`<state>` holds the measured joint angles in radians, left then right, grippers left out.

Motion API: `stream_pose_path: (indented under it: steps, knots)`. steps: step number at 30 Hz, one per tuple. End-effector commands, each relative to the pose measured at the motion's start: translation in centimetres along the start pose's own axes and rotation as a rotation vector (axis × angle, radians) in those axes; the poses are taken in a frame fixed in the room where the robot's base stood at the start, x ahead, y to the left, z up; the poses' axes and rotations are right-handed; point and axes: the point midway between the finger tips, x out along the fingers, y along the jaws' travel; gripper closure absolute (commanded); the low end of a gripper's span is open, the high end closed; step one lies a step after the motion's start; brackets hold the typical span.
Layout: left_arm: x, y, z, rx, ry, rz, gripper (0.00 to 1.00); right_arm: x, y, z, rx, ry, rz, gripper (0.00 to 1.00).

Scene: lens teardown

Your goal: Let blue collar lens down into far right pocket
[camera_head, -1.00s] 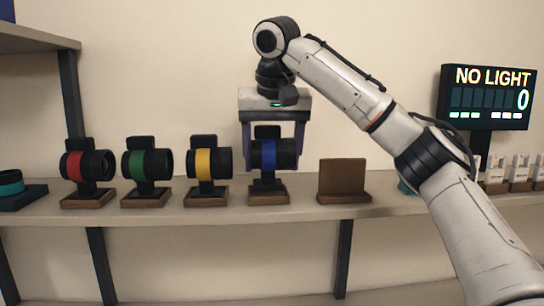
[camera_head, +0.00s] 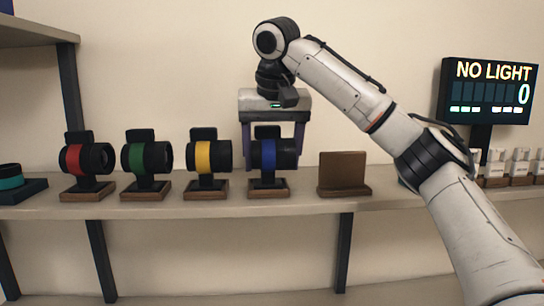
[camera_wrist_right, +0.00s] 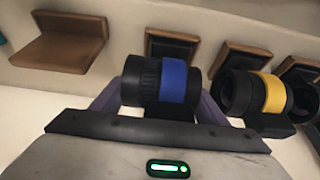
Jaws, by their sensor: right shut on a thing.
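The blue collar lens (camera_head: 268,153) is a black barrel with a blue band, a dark plate above it and a dark foot below. My right gripper (camera_head: 272,150) is shut on it, with a purple finger at each side. The lens is upright over a wooden base (camera_head: 268,192) on the shelf, almost level with the neighbouring lenses. I cannot tell whether its foot touches the base. In the right wrist view the blue lens (camera_wrist_right: 166,80) sits between the fingers, with a wooden base (camera_wrist_right: 172,45) behind it. My left gripper is not in view.
Yellow (camera_head: 208,156), green (camera_head: 146,158) and red (camera_head: 88,158) collar lenses stand on wooden bases to the left. An empty wooden stand with a back (camera_head: 343,172) is to the right. All are on the shelf (camera_head: 200,208). A display (camera_head: 488,92) reads NO LIGHT and 0.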

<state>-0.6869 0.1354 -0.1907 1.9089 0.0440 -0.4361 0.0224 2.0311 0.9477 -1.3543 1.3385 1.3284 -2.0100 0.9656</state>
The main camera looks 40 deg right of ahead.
Motion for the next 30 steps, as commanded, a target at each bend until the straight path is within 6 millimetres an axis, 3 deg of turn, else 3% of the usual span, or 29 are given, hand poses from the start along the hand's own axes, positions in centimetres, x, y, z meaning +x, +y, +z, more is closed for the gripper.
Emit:
stream_pose_path:
  steps: [3, 4, 8, 18, 30]
  knots:
    - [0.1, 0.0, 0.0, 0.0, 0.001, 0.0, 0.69, 0.1, 0.0, 0.0, 0.001, 0.002, -0.002, 0.69]
    - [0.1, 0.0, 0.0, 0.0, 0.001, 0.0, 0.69, 0.1, 0.0, 0.0, 0.001, 0.002, -0.002, 0.31]
    - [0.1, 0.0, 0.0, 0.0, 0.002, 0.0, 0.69, 0.1, 0.0, 0.0, 0.001, 0.002, -0.001, 0.11]
    - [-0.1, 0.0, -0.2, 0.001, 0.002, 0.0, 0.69, -0.3, 0.0, 0.0, 0.0, 0.0, 0.0, 0.11]
    - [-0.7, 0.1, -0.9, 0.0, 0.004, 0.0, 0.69, -6.2, 0.0, 0.0, 0.002, 0.006, -0.002, 0.11]
